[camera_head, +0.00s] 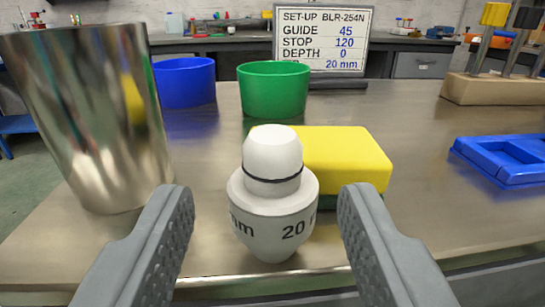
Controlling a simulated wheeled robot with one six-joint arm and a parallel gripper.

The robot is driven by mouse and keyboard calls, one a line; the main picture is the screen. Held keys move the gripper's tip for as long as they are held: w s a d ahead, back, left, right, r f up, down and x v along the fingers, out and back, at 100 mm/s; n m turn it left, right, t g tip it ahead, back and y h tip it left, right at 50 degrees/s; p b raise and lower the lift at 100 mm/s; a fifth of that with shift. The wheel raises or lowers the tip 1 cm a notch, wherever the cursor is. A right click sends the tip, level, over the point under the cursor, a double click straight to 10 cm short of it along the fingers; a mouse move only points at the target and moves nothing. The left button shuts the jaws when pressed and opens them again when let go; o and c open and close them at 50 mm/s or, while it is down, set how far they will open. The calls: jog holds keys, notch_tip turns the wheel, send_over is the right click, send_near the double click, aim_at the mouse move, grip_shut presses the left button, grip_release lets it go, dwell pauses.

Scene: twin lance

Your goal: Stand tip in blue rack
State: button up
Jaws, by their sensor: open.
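The tip (272,200) is a pale grey, tapered piece with a rounded white top, a dark ring and "20" and "mm" lettering. It is upright near the bench's front edge, narrow end down; I cannot tell what its lower end rests on. My gripper (266,212) is open, with one finger to the left of the tip and one to the right. Gaps show on both sides. The blue rack (480,165) lies at the right on the bench, cut off by the frame edge, with recessed compartments that look empty.
A yellow sponge (345,155) lies right behind the tip. A tall metal cup (95,120) stands at left, with blue (185,82) and green (273,90) cups behind. A set-up sign (322,38) and a wooden tool block (490,90) stand farther back. Bare bench separates sponge and rack.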

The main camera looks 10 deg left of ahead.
aim_at(274, 173)
jog(key=shift+x, duration=2.8)
jog(key=shift+d+r, duration=0.15)
jog(key=shift+r, duration=0.05)
grip_shut()
